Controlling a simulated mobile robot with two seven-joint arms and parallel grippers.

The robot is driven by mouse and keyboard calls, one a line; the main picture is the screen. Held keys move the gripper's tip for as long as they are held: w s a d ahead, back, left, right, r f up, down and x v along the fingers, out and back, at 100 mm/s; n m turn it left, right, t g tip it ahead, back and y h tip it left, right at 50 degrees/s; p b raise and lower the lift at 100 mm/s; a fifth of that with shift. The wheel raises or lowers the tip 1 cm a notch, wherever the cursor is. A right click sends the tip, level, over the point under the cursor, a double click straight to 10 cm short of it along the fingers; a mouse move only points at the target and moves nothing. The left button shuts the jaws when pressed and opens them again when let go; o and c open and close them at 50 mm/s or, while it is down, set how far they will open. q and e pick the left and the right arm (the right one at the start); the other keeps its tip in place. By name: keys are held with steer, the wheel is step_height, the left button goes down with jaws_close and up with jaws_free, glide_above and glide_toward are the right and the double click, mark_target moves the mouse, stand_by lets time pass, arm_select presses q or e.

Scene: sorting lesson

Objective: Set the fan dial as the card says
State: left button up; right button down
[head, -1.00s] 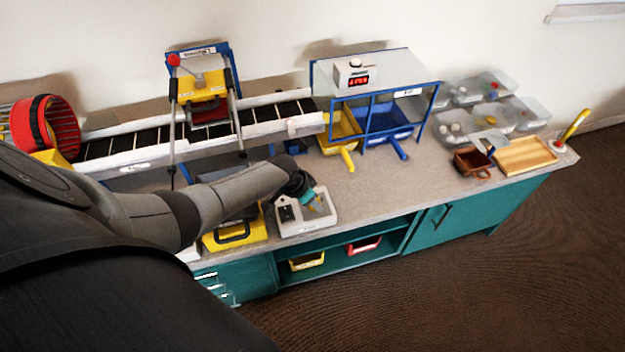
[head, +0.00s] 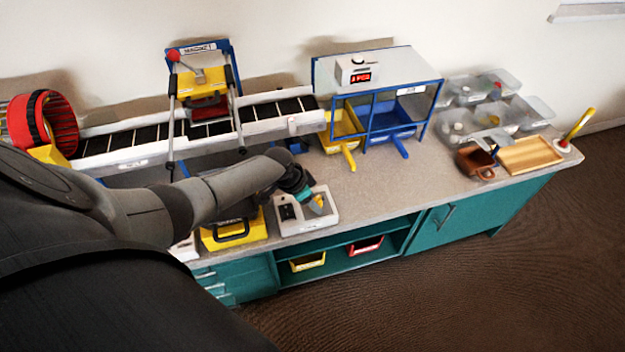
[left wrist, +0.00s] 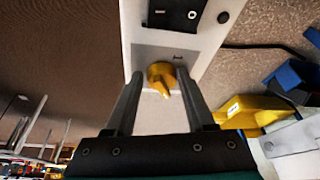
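The fan dial (left wrist: 161,78) is a yellow knob with a pointer, on a white control box (head: 322,221) at the bench's front edge. In the left wrist view its narrow end points down and slightly right. My left gripper (left wrist: 159,74) is open, with one finger on each side of the knob and a small gap visible at each side. In the head view my left gripper (head: 313,199) is over the right part of the box and partly hides the dial. I cannot make out a card with a readable setting. My right gripper is not in view.
A black rocker switch (left wrist: 177,13) is on the box beside the dial. A yellow case (head: 233,233) stands left of the box. The conveyor (head: 150,139) and a blue-framed stand (head: 440,92) are behind. The bench top right of the box is clear.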

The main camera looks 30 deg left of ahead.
arm_select(q)
steer(key=shift+o, duration=1.4)
steer(key=shift+w+r, duration=0.15)
steer(key=shift+a+r+p, duration=0.15)
steer(key=shift+r+p, duration=0.15)
steer(key=shift+r, duration=0.25)
steer(key=p+v, duration=0.4)
steer(key=v, duration=1)
steer(key=shift+s+p, duration=0.25)
steer(key=shift+p, duration=0.1)
